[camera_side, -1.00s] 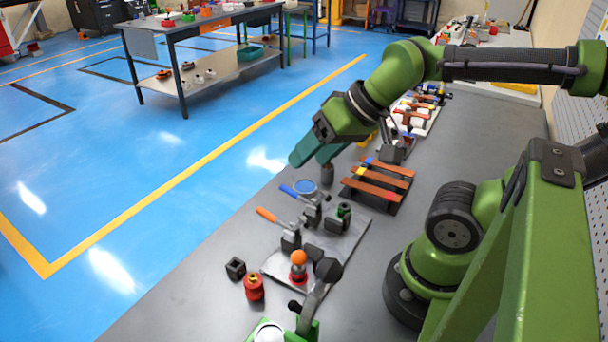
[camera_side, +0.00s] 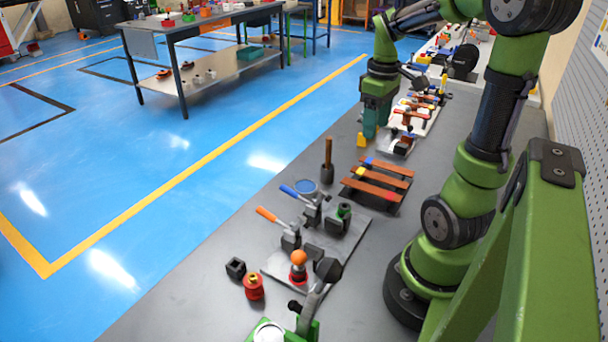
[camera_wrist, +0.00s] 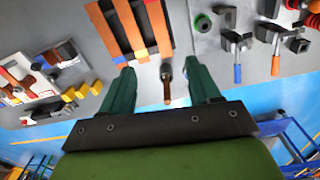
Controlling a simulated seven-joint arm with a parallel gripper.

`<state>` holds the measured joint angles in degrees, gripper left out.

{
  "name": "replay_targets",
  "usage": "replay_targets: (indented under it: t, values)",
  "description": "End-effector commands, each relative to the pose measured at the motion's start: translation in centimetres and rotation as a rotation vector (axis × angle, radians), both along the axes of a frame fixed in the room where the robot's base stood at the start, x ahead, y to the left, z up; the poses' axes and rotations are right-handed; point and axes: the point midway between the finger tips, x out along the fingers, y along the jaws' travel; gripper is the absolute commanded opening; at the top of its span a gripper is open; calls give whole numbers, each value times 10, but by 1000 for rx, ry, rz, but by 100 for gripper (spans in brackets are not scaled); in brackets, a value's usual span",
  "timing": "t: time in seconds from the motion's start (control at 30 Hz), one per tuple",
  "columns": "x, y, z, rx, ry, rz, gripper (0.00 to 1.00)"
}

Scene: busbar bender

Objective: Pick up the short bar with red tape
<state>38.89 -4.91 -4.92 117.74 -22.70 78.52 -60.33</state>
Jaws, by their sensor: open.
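Three copper-coloured bars lie side by side on a dark rack. The far bar (camera_side: 390,167) has blue tape and the middle bar (camera_side: 384,179) has yellow tape. My gripper (camera_side: 374,130) points down, beyond the rack, near a small yellow block. In the wrist view my gripper (camera_wrist: 160,78) has its teal fingers wide apart, with nothing held between them.
A wooden-handled tool (camera_side: 328,160) stands upright left of the rack. A metal plate (camera_side: 335,262) with blue- and orange-handled clamps lies nearer. A white board (camera_side: 427,128) with small parts lies beyond.

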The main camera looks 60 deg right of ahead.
Motion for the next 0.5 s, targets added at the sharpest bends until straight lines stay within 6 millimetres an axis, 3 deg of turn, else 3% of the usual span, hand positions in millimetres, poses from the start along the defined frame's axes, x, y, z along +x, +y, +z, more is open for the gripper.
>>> replay_targets:
  t: [0.17, 0.5]
  values:
    - [-2, 3, -5, 10, 14, 95, 62]
    - [-3, 4, -74, 14, 15, 96, 62]
